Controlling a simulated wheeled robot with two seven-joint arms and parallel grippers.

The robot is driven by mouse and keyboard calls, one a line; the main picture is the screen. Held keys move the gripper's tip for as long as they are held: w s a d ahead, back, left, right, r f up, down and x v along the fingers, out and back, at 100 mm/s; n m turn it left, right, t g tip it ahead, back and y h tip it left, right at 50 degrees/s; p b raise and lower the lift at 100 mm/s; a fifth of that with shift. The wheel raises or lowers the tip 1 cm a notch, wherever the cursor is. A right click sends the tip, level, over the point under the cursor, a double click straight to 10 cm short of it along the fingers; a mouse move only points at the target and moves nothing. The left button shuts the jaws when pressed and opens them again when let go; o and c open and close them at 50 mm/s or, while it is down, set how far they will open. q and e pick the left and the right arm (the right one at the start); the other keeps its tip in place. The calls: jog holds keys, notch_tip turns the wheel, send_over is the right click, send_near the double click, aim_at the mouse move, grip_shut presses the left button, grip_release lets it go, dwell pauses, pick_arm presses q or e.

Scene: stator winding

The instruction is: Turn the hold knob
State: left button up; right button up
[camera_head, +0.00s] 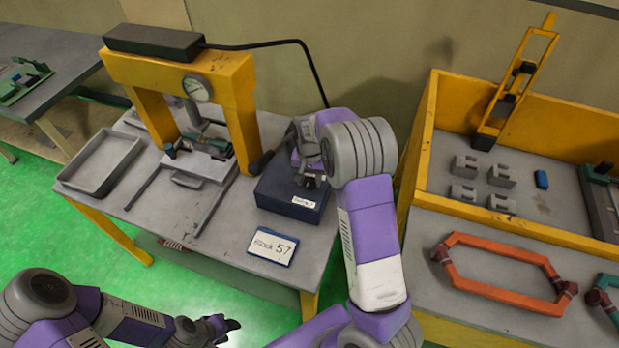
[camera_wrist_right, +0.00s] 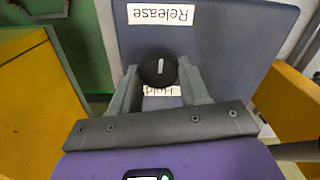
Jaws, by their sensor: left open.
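The hold knob (camera_wrist_right: 157,68) is a round black dial with a white line that stands upright in the right wrist view. It sits on a dark blue control box (camera_head: 291,197), between a "Release" label (camera_wrist_right: 161,14) and a partly covered "Hold" label (camera_wrist_right: 161,91). My right gripper (camera_head: 308,181) is over the box's front part in the head view. In the right wrist view its two fingertips (camera_wrist_right: 158,67) are closed against the knob's two sides. The knob is too small to make out in the head view. My left gripper (camera_head: 226,325) is open and empty, low in front of the table.
A yellow press frame with a gauge (camera_head: 197,88) stands left of the box, beside a grey tray (camera_head: 102,162). A "Block 57" card (camera_head: 272,247) lies in front of the box. A yellow-walled bench (camera_head: 519,105) with grey blocks and an orange coil (camera_head: 505,272) is right.

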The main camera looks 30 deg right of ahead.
aim_at(309, 181)
jog(key=shift+c, duration=1.3)
jog(key=shift+n, duration=0.4)
jog(key=o, duration=1.1)
jog(key=shift+c, duration=0.2)
jog(key=shift+r, duration=0.1)
notch_tip(309, 181, up, 8)
jog(key=shift+f+p, duration=0.25)
jog(key=shift+p, duration=0.4)
